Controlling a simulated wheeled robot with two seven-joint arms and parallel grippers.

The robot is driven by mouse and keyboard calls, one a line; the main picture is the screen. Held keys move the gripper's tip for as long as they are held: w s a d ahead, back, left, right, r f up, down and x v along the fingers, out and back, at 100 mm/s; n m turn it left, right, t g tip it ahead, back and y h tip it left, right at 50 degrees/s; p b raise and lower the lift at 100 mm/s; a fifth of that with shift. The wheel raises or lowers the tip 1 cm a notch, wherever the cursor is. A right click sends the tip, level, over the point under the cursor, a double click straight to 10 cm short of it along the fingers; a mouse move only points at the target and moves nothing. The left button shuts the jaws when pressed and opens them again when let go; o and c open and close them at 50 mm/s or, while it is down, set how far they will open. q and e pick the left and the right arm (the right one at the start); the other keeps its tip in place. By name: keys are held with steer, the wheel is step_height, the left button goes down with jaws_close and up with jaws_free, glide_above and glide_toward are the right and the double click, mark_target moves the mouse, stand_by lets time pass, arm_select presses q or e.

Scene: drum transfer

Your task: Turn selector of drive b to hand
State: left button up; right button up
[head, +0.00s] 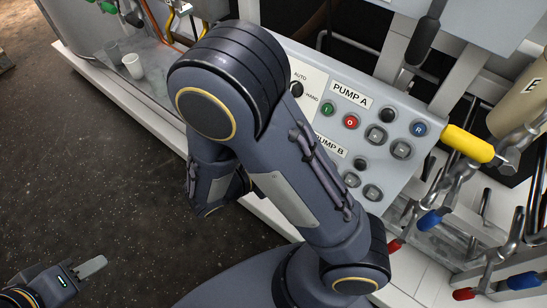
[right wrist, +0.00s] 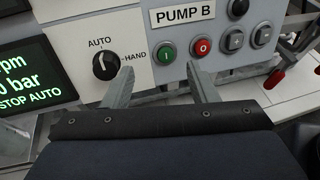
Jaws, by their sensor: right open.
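The selector of PUMP B (right wrist: 105,65) is a round black knob with a white mark, in the right wrist view. Its mark points up toward AUTO; HAND is printed to its right. My right gripper (right wrist: 160,69) is open and empty in front of the panel. Its left finger is just right of the knob, below the word HAND, and its right finger is below the red button. I cannot tell whether either finger touches the panel. In the head view my right arm hides this selector and gripper. My left gripper (head: 92,266) is low at the left, away from the panel.
A green button (right wrist: 167,52) and a red button (right wrist: 202,46) sit right of the selector. A screen (right wrist: 35,72) reads STOP AUTO. PUMP A's selector (head: 296,90) is higher up. Valves with a yellow handle (head: 468,143) stand at the right. The floor at left is clear.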

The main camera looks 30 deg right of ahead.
steer(key=w+a+f+n+t+h+b, duration=0.2)
steer(key=w+a+f+n+t+b, duration=0.15)
steer(key=n+t, duration=0.25)
arm_select(q)
step_height(320, 180, down, 6)
steer(key=shift+s+r+b, duration=0.1)
steer(key=shift+s+b, duration=0.05)
steer(key=shift+b, duration=0.15)
arm_select(e)
steer(key=x, duration=0.7)
steer(key=shift+w, duration=0.45)
steer(key=shift+a, duration=0.1)
steer(key=shift+c, duration=0.4)
steer(key=c, duration=0.9)
steer(key=shift+f, duration=0.1)
